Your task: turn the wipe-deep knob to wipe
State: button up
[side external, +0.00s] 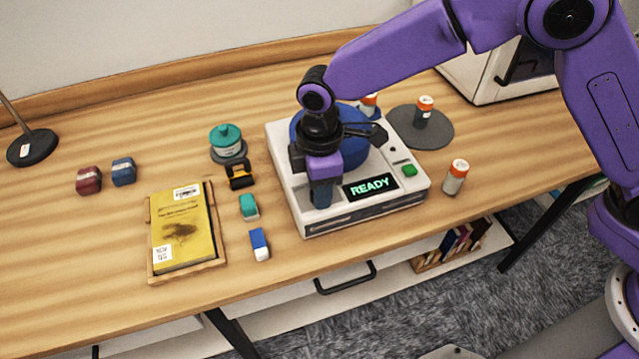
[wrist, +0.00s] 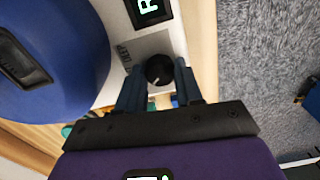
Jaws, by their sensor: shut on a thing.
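The knob (wrist: 159,70) is dark and round with a pale pointer line, set on a grey plate of the white machine (side external: 287,183). Small lettering on the plate beside it is partly readable as "DEEP". My gripper (wrist: 160,78) has its two fingers on either side of the knob and is shut on it. In the side view my gripper (side external: 322,195) points down at the machine's front left corner and hides the knob. The machine's display (side external: 370,187) reads READY in green.
A green button (side external: 409,170) is right of the display. A blue round part (side external: 352,150) rises behind my gripper. A teal container (side external: 226,141), a yellow book (side external: 180,230) on a wooden tray, and small blocks lie to the left.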

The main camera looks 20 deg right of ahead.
jog(key=shift+n, duration=0.5)
jog(key=o, duration=1)
jog(key=shift+o, duration=0.2)
notch_tip(320, 180, up, 18)
jog(key=shift+f, duration=0.25)
jog(key=s+d+f+m, duration=0.1)
jog(key=s+d+f, duration=0.1)
jog(key=s+d, duration=0.5)
jog(key=s+d+f+m, duration=0.2)
jog(key=s+d, duration=0.6)
jog(key=d, duration=0.7)
jog(key=s+d+f+m, duration=0.2)
jog(key=s+d, duration=0.6)
jog(key=d, duration=0.4)
jog(key=shift+f, duration=0.65)
